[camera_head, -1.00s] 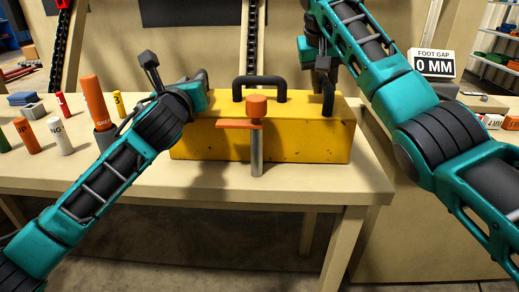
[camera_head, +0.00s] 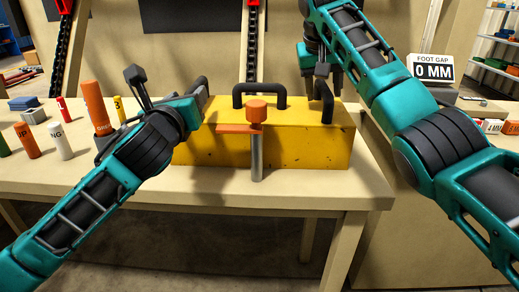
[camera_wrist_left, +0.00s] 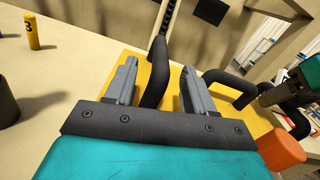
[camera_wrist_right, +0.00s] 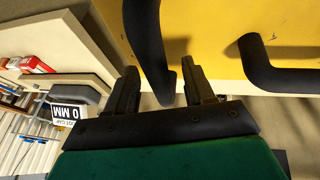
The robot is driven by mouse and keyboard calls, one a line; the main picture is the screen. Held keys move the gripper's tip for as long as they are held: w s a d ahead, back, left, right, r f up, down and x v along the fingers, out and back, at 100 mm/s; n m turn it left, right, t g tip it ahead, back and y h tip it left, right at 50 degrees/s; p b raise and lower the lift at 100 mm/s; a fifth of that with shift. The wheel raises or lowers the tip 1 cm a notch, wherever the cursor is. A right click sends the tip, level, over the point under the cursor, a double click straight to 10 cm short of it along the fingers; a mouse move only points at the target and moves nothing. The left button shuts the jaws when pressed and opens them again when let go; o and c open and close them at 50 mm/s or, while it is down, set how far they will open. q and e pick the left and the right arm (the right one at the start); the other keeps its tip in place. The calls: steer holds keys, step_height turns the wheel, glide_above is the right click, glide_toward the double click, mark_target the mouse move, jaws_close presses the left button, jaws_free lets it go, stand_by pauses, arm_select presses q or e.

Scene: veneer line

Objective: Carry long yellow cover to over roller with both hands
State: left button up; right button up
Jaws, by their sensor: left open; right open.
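The long yellow cover (camera_head: 290,145) lies on the table, with a black handle at each end and one in the middle. My left gripper (camera_wrist_left: 158,82) is open, and the left end handle (camera_wrist_left: 157,75) stands between its two fingers. My right gripper (camera_wrist_right: 160,82) is open, with the right end handle (camera_wrist_right: 150,50) between its fingers. In the head view the right gripper is partly hidden by its own arm. The cover also fills the top of the right wrist view (camera_wrist_right: 205,30). No roller can be made out.
An orange-topped metal post (camera_head: 257,150) stands in front of the cover. Orange, white and red cylinders (camera_head: 95,105) stand at the left of the table. A sign reading "FOOT GAP 0 MM" (camera_head: 433,68) stands at the right.

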arm_select(q)
steer(key=s, duration=0.7)
steer(key=shift+a, duration=0.35)
arm_select(e)
steer(key=v, duration=1.2)
steer(key=shift+s+a, duration=0.1)
